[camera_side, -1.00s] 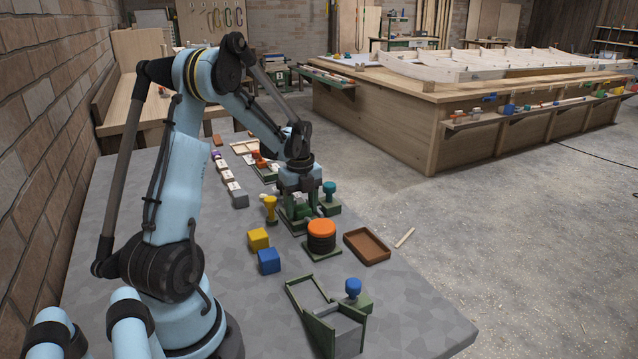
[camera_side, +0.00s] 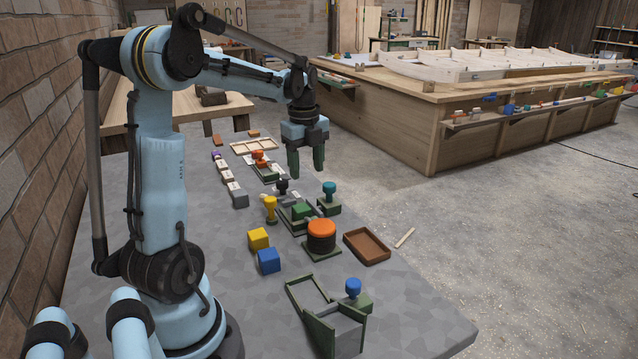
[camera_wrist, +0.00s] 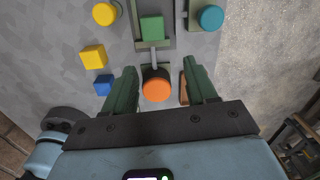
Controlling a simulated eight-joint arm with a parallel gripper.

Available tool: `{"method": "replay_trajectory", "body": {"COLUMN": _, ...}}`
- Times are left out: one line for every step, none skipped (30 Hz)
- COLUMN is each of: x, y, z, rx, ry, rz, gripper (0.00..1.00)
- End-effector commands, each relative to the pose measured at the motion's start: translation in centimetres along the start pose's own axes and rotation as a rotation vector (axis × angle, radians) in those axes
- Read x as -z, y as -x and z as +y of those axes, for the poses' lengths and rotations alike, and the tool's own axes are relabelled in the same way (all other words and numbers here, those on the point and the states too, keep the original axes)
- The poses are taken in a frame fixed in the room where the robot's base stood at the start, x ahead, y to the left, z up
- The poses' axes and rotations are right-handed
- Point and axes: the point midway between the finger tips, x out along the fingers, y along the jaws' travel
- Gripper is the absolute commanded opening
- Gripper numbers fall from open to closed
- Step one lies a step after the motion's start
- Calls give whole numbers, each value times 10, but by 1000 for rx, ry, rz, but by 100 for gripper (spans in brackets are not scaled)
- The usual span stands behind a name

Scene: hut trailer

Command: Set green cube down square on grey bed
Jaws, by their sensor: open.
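The green cube (camera_side: 303,211) rests on the green-framed holder with the grey bed (camera_wrist: 168,41), in the middle of the table. In the wrist view the cube (camera_wrist: 152,28) looks roughly in line with the holder's sides; I cannot tell how exactly it sits or whether it lies fully flat. My gripper (camera_side: 306,170) is open and empty, well above the table and apart from the cube. In the wrist view its two fingers (camera_wrist: 161,70) are spread wide with nothing held between them.
A yellow knobbed piece (camera_side: 270,207), a teal-knobbed piece (camera_side: 329,190) and an orange-topped round stack (camera_side: 321,232) stand close around the holder. Yellow (camera_side: 258,239) and blue (camera_side: 268,261) cubes lie front left. A brown tray (camera_side: 367,246) is to the right. The air around my gripper is clear.

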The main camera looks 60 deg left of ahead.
Motion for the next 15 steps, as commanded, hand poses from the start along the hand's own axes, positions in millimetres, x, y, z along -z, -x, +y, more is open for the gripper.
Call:
{"method": "replay_trajectory", "body": {"x": 17, "y": 4, "z": -1, "rx": 23, "ry": 53, "rz": -10, "gripper": 57}}
{"method": "replay_trajectory", "body": {"x": 27, "y": 7, "z": -2, "rx": 40, "ry": 97, "rz": -16, "gripper": 57}}
{"method": "replay_trajectory", "body": {"x": 40, "y": 10, "z": -3, "rx": 66, "ry": 161, "rz": -23, "gripper": 57}}
{"method": "replay_trajectory", "body": {"x": 51, "y": 12, "z": -3, "rx": 87, "ry": 211, "rz": -26, "gripper": 57}}
{"method": "replay_trajectory", "body": {"x": 62, "y": 14, "z": -3, "rx": 108, "ry": 263, "rz": -26, "gripper": 57}}
{"method": "replay_trajectory", "body": {"x": 76, "y": 16, "z": -2, "rx": 138, "ry": 332, "rz": -24, "gripper": 57}}
{"method": "replay_trajectory", "body": {"x": 86, "y": 18, "z": -1, "rx": 161, "ry": 383, "rz": -20, "gripper": 57}}
{"method": "replay_trajectory", "body": {"x": 96, "y": 19, "z": 0, "rx": 182, "ry": 436, "rz": -13, "gripper": 57}}
{"method": "replay_trajectory", "body": {"x": 109, "y": 20, "z": 2, "rx": 211, "ry": 504, "rz": -2, "gripper": 57}}
{"method": "replay_trajectory", "body": {"x": 119, "y": 21, "z": 4, "rx": 234, "ry": 556, "rz": 10, "gripper": 57}}
{"method": "replay_trajectory", "body": {"x": 128, "y": 21, "z": 6, "rx": 255, "ry": 607, "rz": 23, "gripper": 57}}
{"method": "replay_trajectory", "body": {"x": 141, "y": 22, "z": 9, "rx": 281, "ry": 675, "rz": 45, "gripper": 57}}
{"method": "replay_trajectory", "body": {"x": 150, "y": 22, "z": 12, "rx": 301, "ry": 727, "rz": 63, "gripper": 57}}
{"method": "replay_trajectory", "body": {"x": 159, "y": 22, "z": 15, "rx": 320, "ry": 778, "rz": 84, "gripper": 57}}
{"method": "replay_trajectory", "body": {"x": 170, "y": 21, "z": 19, "rx": 342, "ry": 845, "rz": 115, "gripper": 57}}
